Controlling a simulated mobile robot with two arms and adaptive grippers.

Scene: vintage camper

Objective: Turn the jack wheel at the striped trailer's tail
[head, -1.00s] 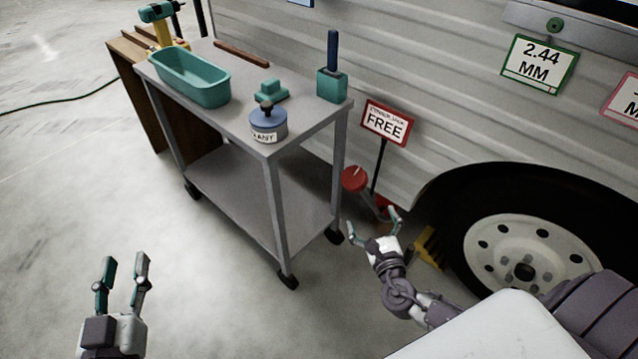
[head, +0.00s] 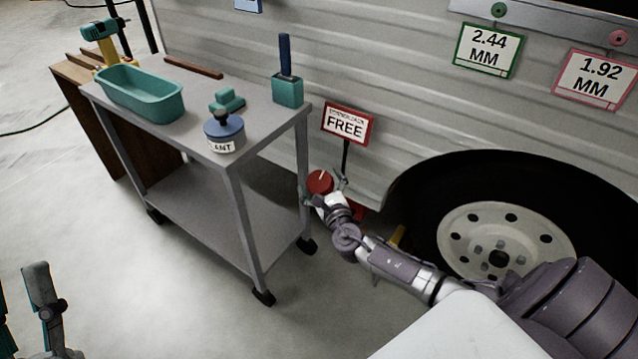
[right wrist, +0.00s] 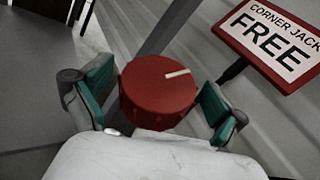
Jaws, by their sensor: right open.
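In the right wrist view the right gripper (right wrist: 155,98) shows small gaps between both pads and the wheel's rim. My left gripper (head: 22,295) is at the lower left edge, partly cut off, its fingers apart and empty.
A sign reading FREE (head: 347,124) stands just behind the wheel. A grey cart (head: 190,195) with a teal tub (head: 140,95) and a blue pot (head: 224,135) stands close on the left. The trailer wheel (head: 505,240) is to the right. Floor at front left is clear.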

